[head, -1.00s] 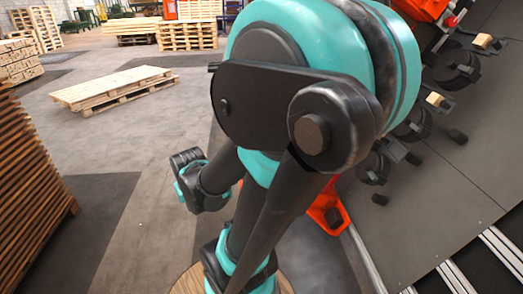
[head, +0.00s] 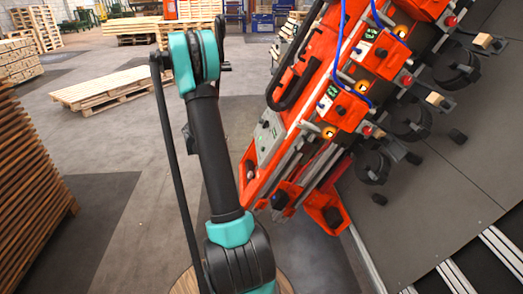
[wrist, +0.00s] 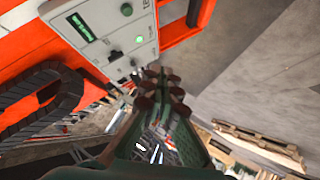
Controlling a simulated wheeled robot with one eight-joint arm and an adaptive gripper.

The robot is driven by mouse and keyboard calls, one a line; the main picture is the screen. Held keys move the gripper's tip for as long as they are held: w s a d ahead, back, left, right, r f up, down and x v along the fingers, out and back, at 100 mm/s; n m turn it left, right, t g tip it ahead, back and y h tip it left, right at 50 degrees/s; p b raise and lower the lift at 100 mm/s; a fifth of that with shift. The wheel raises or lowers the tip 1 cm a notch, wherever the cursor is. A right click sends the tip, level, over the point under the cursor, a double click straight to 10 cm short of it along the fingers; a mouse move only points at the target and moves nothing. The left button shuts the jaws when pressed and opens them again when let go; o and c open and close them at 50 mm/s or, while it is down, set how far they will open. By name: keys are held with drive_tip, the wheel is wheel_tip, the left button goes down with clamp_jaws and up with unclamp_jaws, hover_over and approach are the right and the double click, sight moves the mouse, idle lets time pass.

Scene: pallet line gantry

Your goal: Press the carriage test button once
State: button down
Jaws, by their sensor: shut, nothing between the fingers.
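A pale grey control panel (wrist: 100,32) on the orange machine fills the upper left of the wrist view. The labels are too small to read, so I cannot tell which control is the carriage test button. My gripper (wrist: 160,78) is shut and empty, just below the panel's lower right edge in the picture, apparently apart from it. In the head view the panel (head: 269,136) stands right of my arm; my fingertips cannot be made out there.
The orange gantry (head: 330,110) has blue hoses, cable chain and several round dark clamps beside it on the right. A flat pallet (head: 115,90) lies on the floor at left, and a tall wood stack (head: 30,170) stands nearer. Open floor lies between.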

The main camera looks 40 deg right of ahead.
sight(263, 149)
drive_tip(key=w+d+f+m+h, duration=0.1)
drive_tip(key=w+d+f, duration=0.2)
drive_tip(key=d, duration=0.3)
drive_tip(key=w+d+f+h, duration=0.2)
drive_tip(key=w+d+f, duration=0.1)
drive_tip(key=d+f, duration=0.3)
drive_tip(key=shift+d+f+m, duration=0.15)
drive_tip(key=shift+d+m, duration=0.25)
drive_tip(key=shift+d, duration=0.25)
drive_tip(key=shift+s, duration=0.1)
drive_tip(key=s+d+f, duration=0.4)
drive_tip(key=d, duration=0.2)
drive_tip(key=shift+d, duration=0.3)
idle(0.6)
drive_tip(key=shift+s+d+f, duration=0.2)
drive_tip(key=shift+d, duration=0.1)
drive_tip(key=shift+s+d+f, duration=0.25)
drive_tip(key=shift+d, duration=0.15)
idle(0.8)
idle(0.4)
drive_tip(key=shift+w+a+r, duration=0.45)
drive_tip(key=shift+a, duration=0.25)
